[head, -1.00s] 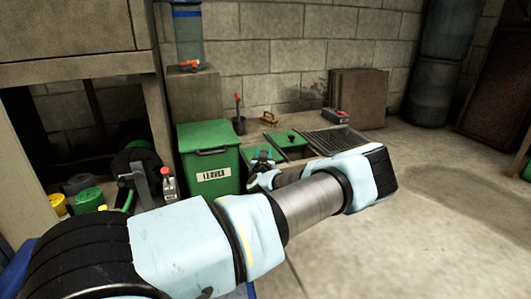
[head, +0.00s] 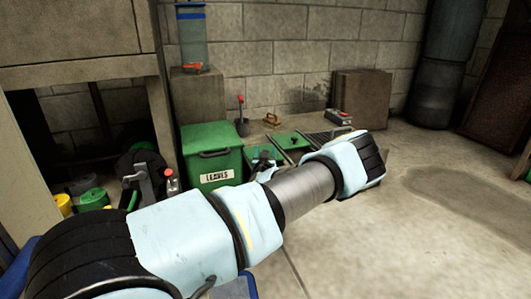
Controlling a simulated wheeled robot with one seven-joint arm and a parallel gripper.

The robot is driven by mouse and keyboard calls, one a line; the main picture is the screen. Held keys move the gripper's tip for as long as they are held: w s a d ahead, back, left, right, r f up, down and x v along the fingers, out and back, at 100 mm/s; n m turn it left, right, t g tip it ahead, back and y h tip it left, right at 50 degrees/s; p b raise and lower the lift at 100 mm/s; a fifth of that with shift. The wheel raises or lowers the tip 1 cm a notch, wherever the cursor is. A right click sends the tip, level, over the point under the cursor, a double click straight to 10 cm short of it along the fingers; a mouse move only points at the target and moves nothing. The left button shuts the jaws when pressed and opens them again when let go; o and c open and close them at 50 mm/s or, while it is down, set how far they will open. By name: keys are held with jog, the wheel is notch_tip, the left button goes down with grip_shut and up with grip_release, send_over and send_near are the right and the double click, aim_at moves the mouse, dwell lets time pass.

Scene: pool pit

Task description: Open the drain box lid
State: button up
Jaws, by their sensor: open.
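Low green panels, which look like the drain box lid (head: 291,140), lie near the floor by the back wall, right of the green bin. I cannot tell the lid's exact edges or whether it is raised at all. My gripper (head: 264,159) is small and dark in this view, just in front of and left of the panels. It is open, and I see nothing held in it. I cannot tell whether it touches the green surface. My arm hides the front and right part of the drain area.
A green bin marked LEAVES (head: 211,157) stands close left of my gripper. A dark grate (head: 325,138) and a red and grey device (head: 339,117) lie to the right, by a brown block (head: 362,98). A small brown-handled tool (head: 272,119) lies behind. The floor at right is clear.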

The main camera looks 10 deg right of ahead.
jog(key=p+v, duration=0.5)
jog(key=v, duration=0.5)
jog(key=shift+s+a, duration=0.1)
jog(key=shift+s, duration=0.25)
jog(key=shift+s, duration=0.1)
